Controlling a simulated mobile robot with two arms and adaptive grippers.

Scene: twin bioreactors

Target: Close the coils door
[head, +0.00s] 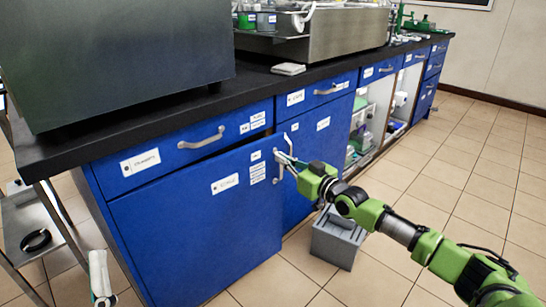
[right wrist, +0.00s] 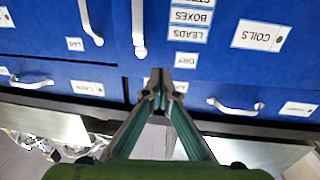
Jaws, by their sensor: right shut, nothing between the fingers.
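The coils door (head: 195,235) is the large blue cabinet door at the left. A dark gap shows along its top edge, so it looks slightly ajar. Its COILS label (right wrist: 258,35) appears upside down in the right wrist view. Its silver handle (head: 277,168) is at its right edge and also shows in the wrist view (right wrist: 139,30). My right gripper (head: 283,158) is shut and empty, its fingertips (right wrist: 158,76) close to the door's upper handle-side corner. I cannot tell whether they touch it.
A neighbouring blue door (head: 308,185) with its own handle (head: 287,143) stands just right. Drawers (head: 195,142) run above under the black worktop (head: 150,133). A grey box (head: 338,238) sits on the floor below my right arm. A metal cart (head: 35,240) stands at the left.

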